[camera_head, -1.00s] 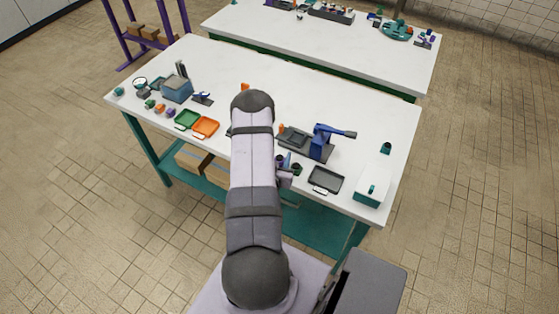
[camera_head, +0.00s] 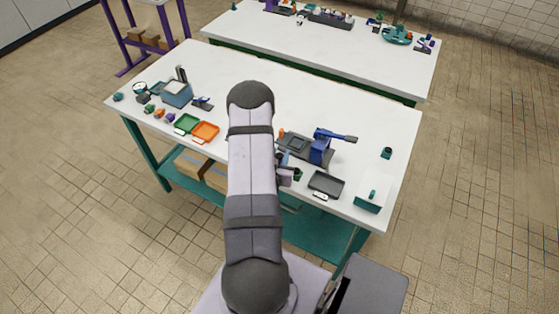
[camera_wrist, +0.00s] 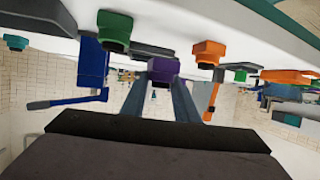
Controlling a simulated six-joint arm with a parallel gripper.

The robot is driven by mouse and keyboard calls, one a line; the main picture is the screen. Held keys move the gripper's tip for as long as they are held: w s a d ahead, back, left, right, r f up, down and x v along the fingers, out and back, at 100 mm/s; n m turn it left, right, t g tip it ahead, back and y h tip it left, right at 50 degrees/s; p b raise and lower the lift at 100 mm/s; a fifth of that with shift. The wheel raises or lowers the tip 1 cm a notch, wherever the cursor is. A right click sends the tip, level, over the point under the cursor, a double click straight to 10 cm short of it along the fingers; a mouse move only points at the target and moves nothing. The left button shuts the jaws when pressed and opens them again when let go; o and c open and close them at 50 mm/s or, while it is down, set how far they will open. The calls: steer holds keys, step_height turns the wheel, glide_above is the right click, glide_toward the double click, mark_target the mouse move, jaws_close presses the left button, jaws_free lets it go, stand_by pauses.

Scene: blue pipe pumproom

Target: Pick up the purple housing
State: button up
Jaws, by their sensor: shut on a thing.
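The purple housing (camera_wrist: 163,70) is between the two blue-grey fingers of my gripper (camera_wrist: 160,88) in the wrist view, which shows the bench upside down. The gripper is shut on it. I cannot tell whether the housing touches the bench or is clear of it. In the head view my arm hides the housing and most of the gripper, near the front edge of the bench.
A green housing (camera_wrist: 115,30) and an orange housing (camera_wrist: 208,52) stand on either side in the wrist view. A blue lever press (camera_head: 320,150), a dark tray (camera_head: 326,184) and a teal-and-white box (camera_head: 371,195) stand right of my arm. Green (camera_head: 187,123) and orange (camera_head: 205,132) trays lie left.

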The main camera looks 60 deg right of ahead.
mark_target(280, 155)
steer(key=shift+r+b, duration=0.5)
steer(key=shift+r, duration=2.7)
steer(key=shift+s+f, duration=0.1)
